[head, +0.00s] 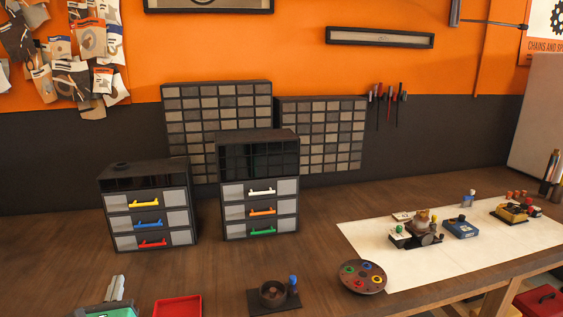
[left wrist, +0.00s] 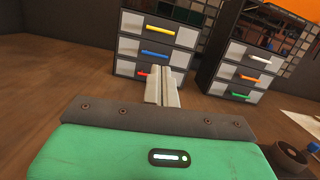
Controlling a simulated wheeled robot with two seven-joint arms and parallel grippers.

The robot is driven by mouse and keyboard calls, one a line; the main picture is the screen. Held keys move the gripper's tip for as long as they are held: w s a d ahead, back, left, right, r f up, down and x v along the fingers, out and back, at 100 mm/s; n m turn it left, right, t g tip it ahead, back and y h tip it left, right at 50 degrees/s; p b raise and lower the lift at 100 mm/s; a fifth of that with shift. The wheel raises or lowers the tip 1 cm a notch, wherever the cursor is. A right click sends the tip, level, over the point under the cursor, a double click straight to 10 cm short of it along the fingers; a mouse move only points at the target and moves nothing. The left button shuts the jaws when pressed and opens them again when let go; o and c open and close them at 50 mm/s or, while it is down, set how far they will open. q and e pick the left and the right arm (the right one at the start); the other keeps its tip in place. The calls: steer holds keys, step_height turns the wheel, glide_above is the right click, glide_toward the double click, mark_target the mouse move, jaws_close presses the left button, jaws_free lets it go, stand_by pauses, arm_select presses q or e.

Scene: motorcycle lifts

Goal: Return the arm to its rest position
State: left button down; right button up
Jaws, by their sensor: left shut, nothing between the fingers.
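My left gripper (head: 117,288) shows at the bottom left of the head view, low in front of the left drawer cabinet (head: 149,206). Its two pale fingers are together with nothing between them. In the left wrist view the closed fingers (left wrist: 163,87) point toward the left cabinet and overlap the area near its red handle (left wrist: 143,73); I cannot tell the exact gap. The cabinet's yellow, blue and red handled drawers look closed. My right gripper is not in view.
A second cabinet (head: 259,185) with white, orange and green handles stands to the right. A red tray (head: 177,307) and a dark round fixture (head: 273,294) lie at the front. A round palette (head: 361,277) and small parts sit on and beside a white sheet (head: 400,268) at right.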

arm_select(q)
steer(key=s+d+f+n+g, duration=0.3)
steer(key=s+f+n+g, duration=0.1)
steer(key=s+f+n, duration=0.4)
steer(key=s+d+f+n+g, duration=0.2)
steer(key=s+f+n+g, duration=0.35)
steer(key=f+n, duration=0.35)
steer(key=s+d+f+n+g+h, duration=0.3)
steer(key=s+d+n, duration=0.3)
steer(key=s, duration=0.4)
steer(key=s+d+f+n+g+h, duration=0.2)
steer(key=s+d+n+g, duration=0.25)
steer(key=s+n, duration=0.4)
step_height(320, 180, down, 31)
steer(key=s+m, duration=0.1)
steer(key=s+a+f+g, duration=0.1)
steer(key=s+a+f, duration=0.2)
steer(key=s+f, duration=1.6)
steer(key=shift+a, duration=0.2)
steer(key=shift+m, duration=0.25)
